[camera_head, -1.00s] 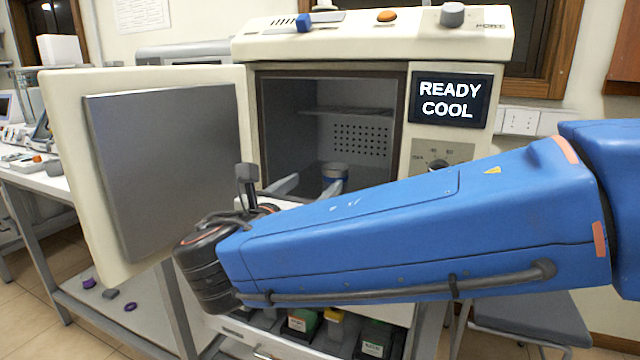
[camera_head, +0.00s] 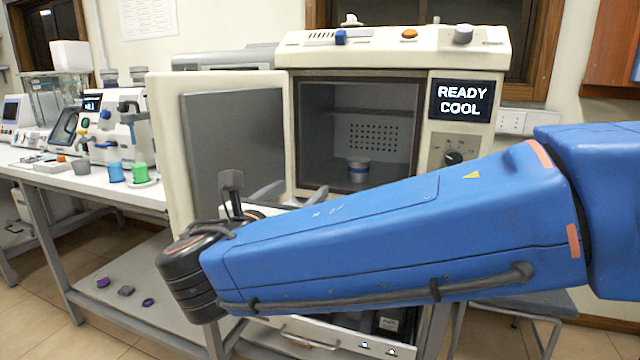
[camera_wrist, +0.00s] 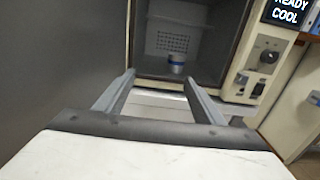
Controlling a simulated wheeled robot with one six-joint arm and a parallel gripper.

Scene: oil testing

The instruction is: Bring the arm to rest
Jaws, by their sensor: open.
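My blue arm (camera_head: 400,235) reaches across the front from the right. My gripper (camera_head: 293,193) is open and empty, in front of the oven's opening. In the wrist view its two fingers (camera_wrist: 158,78) point at the open oven chamber, with a gap between them. A small white and grey container with a blue band (camera_head: 358,172) stands upright inside the oven (camera_head: 395,60). It also shows in the wrist view (camera_wrist: 176,64), beyond the fingertips and apart from them. The arm hides the oven's lower front.
The oven door (camera_head: 165,150) stands open to the left, close to my gripper. The oven display (camera_head: 461,100) reads "READY COOL". A bench (camera_head: 60,170) with instruments and blue and green cups is at the left. Small purple and grey pieces lie on a lower shelf (camera_head: 170,290).

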